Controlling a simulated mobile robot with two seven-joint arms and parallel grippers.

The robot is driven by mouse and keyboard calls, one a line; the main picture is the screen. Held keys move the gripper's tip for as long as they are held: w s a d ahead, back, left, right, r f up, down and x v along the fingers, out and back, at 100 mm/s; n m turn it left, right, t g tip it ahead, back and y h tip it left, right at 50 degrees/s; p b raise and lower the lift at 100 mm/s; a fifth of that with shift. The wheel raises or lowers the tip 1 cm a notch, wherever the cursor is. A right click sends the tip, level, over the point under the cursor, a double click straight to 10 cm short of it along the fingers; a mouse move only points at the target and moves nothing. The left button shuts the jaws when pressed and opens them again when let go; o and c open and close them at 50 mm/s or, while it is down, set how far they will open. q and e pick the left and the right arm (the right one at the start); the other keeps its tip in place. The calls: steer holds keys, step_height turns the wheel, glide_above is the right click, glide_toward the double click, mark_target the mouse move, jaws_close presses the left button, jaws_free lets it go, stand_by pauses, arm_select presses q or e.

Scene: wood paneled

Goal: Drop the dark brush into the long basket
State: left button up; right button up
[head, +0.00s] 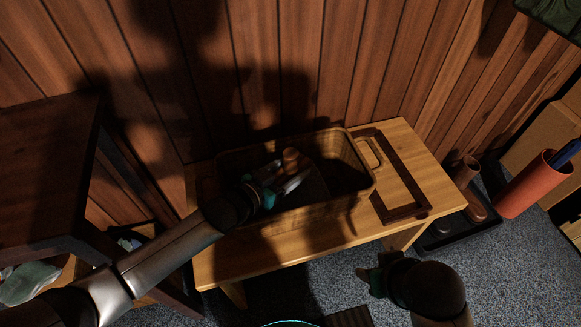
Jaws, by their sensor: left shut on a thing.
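The long basket (325,212), brown and with a handle at its right end, sits on a wooden bench. My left gripper (285,183) is over the left part of the basket, within its rim as seen from above. It is shut on the brush (291,158), whose brown, rounded end shows just beyond the fingers. The rest of the brush is hidden by the gripper and shadow. I cannot tell whether the brush touches the basket floor. My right gripper (368,280) is low in front of the bench, apart from the basket; its jaws are not clear.
A dark rectangular frame (417,212) lies on the bench (425,150) right of the basket. A dark wooden table (45,180) stands at left. An orange bin (535,187) and a black tray with brown shoes or boots (462,232) stand at right. A paneled wall is behind.

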stand_by(0.4)
arm_select(q)
steer(key=o, duration=1.6)
steer(key=shift+c, duration=0.2)
steer(key=shift+r, duration=0.2)
step_height(320, 180, up, 6)
steer(key=p, duration=0.3)
steer(key=shift+f+p, duration=0.15)
steer(key=shift+p, duration=0.15)
step_height(320, 180, up, 6)
steer(key=p, duration=0.3)
step_height(320, 180, up, 3)
steer(key=shift+r+p, duration=0.1)
steer(key=shift+p, duration=0.7)
step_height(320, 180, up, 5)
steer(key=p, duration=0.2)
glide_above(292, 152)
steer(key=shift+s+a, duration=0.15)
arm_select(e)
steer(key=s+d+f+g, duration=0.1)
steer(key=s+f, duration=0.3)
steer(key=f, duration=0.5)
steer(key=s+d+f+g, duration=0.1)
steer(key=s+d+f, duration=0.2)
steer(key=f, duration=0.6)
steer(key=shift+s+d+f+h, duration=0.3)
steer(key=shift+s+d, duration=0.05)
steer(key=shift+s, duration=0.5)
